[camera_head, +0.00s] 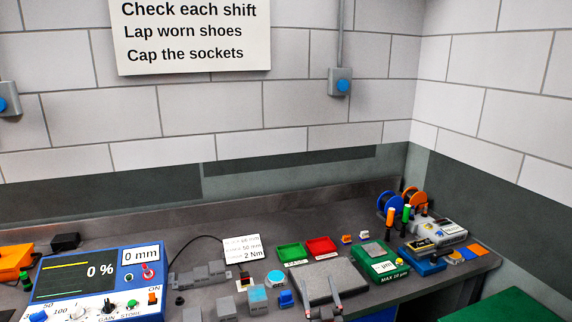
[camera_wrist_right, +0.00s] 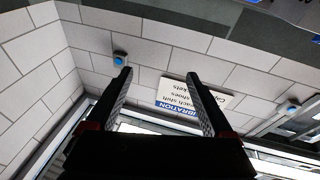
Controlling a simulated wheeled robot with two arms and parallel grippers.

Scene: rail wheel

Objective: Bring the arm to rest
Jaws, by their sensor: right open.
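My right gripper (camera_head: 321,290) shows at the bottom of the head view, its two fingertips spread in front of a grey plate (camera_head: 322,273) on the bench. In the right wrist view the same gripper (camera_wrist_right: 160,82) is open, with nothing between its dark, textured fingers. The fingers show against the tiled wall there, and the sign (camera_wrist_right: 190,97) appears upside down behind them. I cannot tell from the head view whether the fingertips touch the plate. My left gripper is not in view.
A blue meter (camera_head: 100,275) stands at the left of the bench. Green (camera_head: 291,253) and red (camera_head: 321,247) trays lie behind the plate. A green box (camera_head: 383,265), spools (camera_head: 414,199) and a grey instrument (camera_head: 436,232) crowd the right. The bench back is mostly clear.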

